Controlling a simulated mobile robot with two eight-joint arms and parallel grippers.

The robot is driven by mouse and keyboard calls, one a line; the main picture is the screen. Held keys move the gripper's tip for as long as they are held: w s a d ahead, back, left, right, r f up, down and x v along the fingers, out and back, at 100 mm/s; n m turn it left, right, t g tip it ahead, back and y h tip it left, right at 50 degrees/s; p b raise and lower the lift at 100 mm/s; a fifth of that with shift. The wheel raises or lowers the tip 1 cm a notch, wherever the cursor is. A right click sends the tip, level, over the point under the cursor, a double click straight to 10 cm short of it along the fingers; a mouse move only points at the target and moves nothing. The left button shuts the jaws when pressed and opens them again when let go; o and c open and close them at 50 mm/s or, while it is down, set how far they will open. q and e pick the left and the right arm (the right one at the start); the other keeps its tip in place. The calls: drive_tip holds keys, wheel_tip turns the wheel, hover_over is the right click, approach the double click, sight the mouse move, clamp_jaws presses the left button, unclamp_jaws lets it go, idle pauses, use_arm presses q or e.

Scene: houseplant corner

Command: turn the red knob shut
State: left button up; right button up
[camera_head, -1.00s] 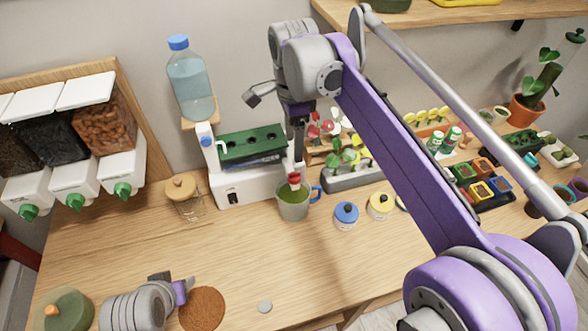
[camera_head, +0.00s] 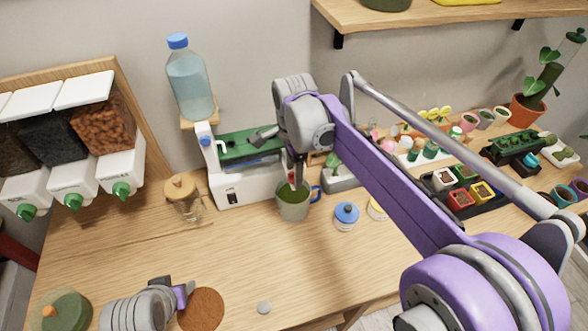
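A small red piece, likely the red knob (camera_head: 292,187), shows just above the mouth of the green-grey mug (camera_head: 293,207), at the right end of the white planter unit (camera_head: 247,187). It is mostly hidden by my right gripper (camera_head: 298,178), which points down over it with dark fingers. I cannot tell whether the fingers touch or grip it. My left gripper (camera_head: 184,291) is low at the left, over the table beside a brown round mat (camera_head: 202,309), away from the knob; its finger opening is unclear.
A blue-capped water bottle (camera_head: 190,80) stands above the unit's left end. A blue-lidded jar (camera_head: 346,215) sits right of the mug. Dispensers with green knobs (camera_head: 121,190) line the left. Small plant pots (camera_head: 461,198) fill the right.

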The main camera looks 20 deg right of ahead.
clamp_jaws()
drive_tip(key=shift+n, duration=0.4)
drive_tip(key=n, duration=0.3)
drive_tip(key=shift+n, duration=0.4)
drive_tip(key=n, duration=1.3)
drive_tip(key=shift+n, duration=0.3)
